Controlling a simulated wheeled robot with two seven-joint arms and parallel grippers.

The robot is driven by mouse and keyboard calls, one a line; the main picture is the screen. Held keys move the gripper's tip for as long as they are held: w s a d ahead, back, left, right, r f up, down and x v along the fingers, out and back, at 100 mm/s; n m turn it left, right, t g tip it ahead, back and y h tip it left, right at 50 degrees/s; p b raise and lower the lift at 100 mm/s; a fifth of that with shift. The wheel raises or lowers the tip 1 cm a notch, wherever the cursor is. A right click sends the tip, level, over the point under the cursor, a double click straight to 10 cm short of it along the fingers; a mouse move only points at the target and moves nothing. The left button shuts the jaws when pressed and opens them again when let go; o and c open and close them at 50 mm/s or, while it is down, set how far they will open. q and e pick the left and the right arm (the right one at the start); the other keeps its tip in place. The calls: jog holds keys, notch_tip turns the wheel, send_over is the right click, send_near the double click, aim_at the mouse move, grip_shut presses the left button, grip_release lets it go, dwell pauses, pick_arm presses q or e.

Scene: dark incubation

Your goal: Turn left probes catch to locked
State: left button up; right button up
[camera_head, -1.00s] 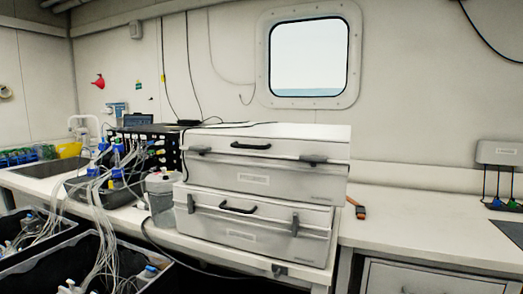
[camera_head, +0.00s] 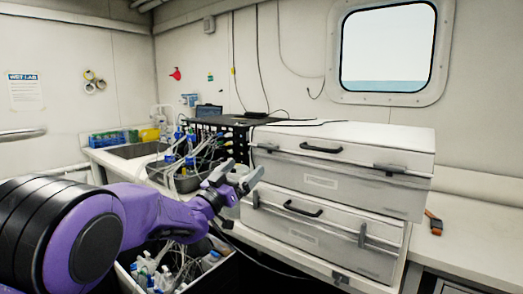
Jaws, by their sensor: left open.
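Two grey cases are stacked on the bench, an upper case (camera_head: 340,188) and a lower case (camera_head: 315,238). Their labels are too small to read, so I cannot tell which one is the probes case. The upper case's left catch (camera_head: 268,147) and right catch (camera_head: 390,169) lie sideways. The lower case's left catch (camera_head: 256,199) and right catch (camera_head: 362,235) stand upright. My left gripper (camera_head: 239,175) is open and empty, in front of the left end of the stack, close to the lower left catch in the picture. My right gripper is out of view.
A black rack (camera_head: 225,128) with cables stands left of the cases. An orange-handled tool (camera_head: 434,224) lies on the bench at right. The bench there is mostly clear.

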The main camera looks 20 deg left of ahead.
aim_at(265, 148)
pick_arm(q)
jog(key=p+x, duration=0.3)
jog(key=x, duration=0.6)
jog(key=shift+w+p, duration=0.35)
jog(key=shift+p, duration=0.05)
jog(key=shift+w+d, duration=0.15)
jog(key=shift+w, duration=0.1)
jog(key=c, duration=1.1)
